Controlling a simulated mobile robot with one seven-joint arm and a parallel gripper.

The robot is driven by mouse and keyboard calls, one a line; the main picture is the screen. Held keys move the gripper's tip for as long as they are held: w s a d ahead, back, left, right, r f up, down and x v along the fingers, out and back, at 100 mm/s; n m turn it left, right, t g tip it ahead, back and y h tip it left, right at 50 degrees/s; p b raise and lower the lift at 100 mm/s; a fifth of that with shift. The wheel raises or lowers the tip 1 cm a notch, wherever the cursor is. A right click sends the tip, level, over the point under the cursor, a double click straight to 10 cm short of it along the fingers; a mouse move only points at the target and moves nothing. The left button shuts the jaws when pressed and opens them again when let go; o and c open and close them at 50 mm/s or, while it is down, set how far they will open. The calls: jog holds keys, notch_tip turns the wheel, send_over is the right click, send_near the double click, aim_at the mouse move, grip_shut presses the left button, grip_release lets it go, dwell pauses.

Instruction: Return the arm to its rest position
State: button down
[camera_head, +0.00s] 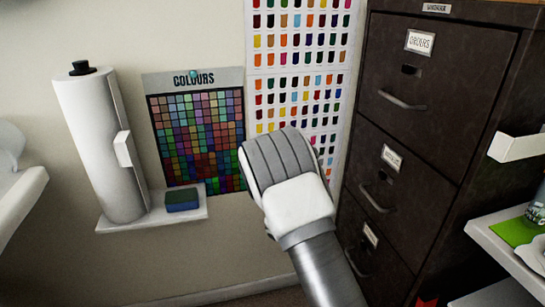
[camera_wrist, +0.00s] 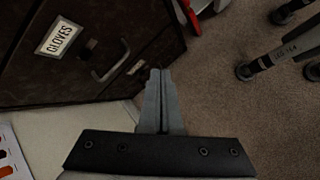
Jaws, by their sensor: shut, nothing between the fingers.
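My gripper (camera_wrist: 161,85) shows in the wrist view with its two fingers pressed together and nothing between them. It points down past the side of a dark filing cabinet (camera_wrist: 80,62), over the carpet, and looks apart from both. In the head view my arm rises from the bottom, right of centre, in front of the wall charts. The gripper's fingers do not show in that view.
The dark filing cabinet (camera_head: 408,135) stands close to the right of my arm, with drawer handles sticking out. A small wall shelf (camera_head: 150,219) at left holds a paper roll (camera_head: 99,150) and a blue-green sponge (camera_head: 182,199). Carpet (camera_wrist: 240,120) lies open at right, with dark-footed legs (camera_wrist: 255,66) beyond.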

jog(key=s+r+m+t+y, duration=0.3)
jog(key=s+r, duration=0.4)
jog(key=r, duration=0.8)
jog(key=s+r+m+y, duration=0.3)
jog(key=s+r+m, duration=0.35)
jog(key=r, duration=0.75)
jog(key=s+a+r+m+t+y, duration=0.1)
jog(key=s+a+r+t, duration=0.2)
jog(key=s, duration=0.6)
notch_tip(320, 180, up, 24)
jog(key=d+p, duration=0.1)
jog(key=p, duration=2.1)
jog(key=shift+p, duration=0.3)
